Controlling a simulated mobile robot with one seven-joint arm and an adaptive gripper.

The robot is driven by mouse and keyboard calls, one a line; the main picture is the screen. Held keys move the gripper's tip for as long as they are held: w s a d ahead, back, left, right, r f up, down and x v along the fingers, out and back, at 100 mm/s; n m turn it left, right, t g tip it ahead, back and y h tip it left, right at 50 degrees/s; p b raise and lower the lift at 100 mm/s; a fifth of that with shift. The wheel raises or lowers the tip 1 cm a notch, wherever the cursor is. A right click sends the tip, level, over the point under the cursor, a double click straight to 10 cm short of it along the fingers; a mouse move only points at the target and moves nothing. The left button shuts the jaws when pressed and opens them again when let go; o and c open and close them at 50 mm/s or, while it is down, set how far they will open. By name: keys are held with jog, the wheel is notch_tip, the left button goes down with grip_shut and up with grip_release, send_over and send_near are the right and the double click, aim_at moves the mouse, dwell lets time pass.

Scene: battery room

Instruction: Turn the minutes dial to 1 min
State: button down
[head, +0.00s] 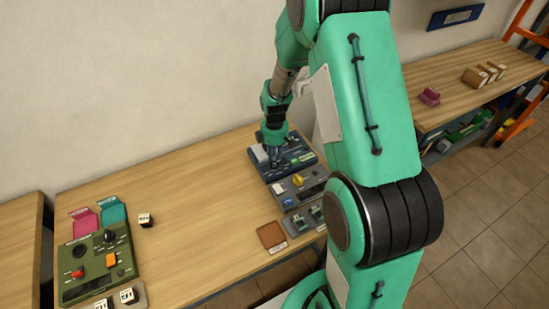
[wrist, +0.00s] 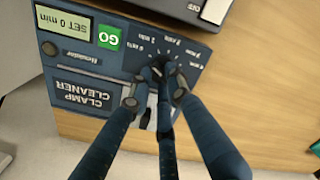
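The clamp cleaner (head: 295,158) is a dark blue unit on the wooden bench, below my gripper (head: 274,158) in the head view. In the wrist view, its front panel (wrist: 85,75) appears upside down, with a display (wrist: 63,23) reading "SET 0 min" and a green GO button (wrist: 109,38). The dark minutes dial (wrist: 166,70) has marks and labels around it, too small to read surely. My gripper (wrist: 164,77) has its blue fingers around the dial, with tips close to its sides. I cannot tell whether they press on it. The fingers partly hide the dial.
A grey unit with a yellow knob (head: 298,181) stands just in front of the cleaner. A brown tray (head: 271,236) lies near the bench's front edge. A green unit (head: 95,262) stands at the left. The middle of the bench (head: 195,195) is clear.

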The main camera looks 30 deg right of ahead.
jog(key=shift+m, duration=0.4)
jog(key=shift+m+p, duration=0.6)
jog(key=shift+m, duration=0.3)
jog(key=shift+s+d+m+p, duration=0.1)
jog(key=shift+m+p, duration=0.45)
jog(key=shift+m, duration=1.05)
jog(key=c, duration=1.6)
grip_release()
jog(key=shift+c, duration=0.2)
jog(key=shift+r, duration=0.15)
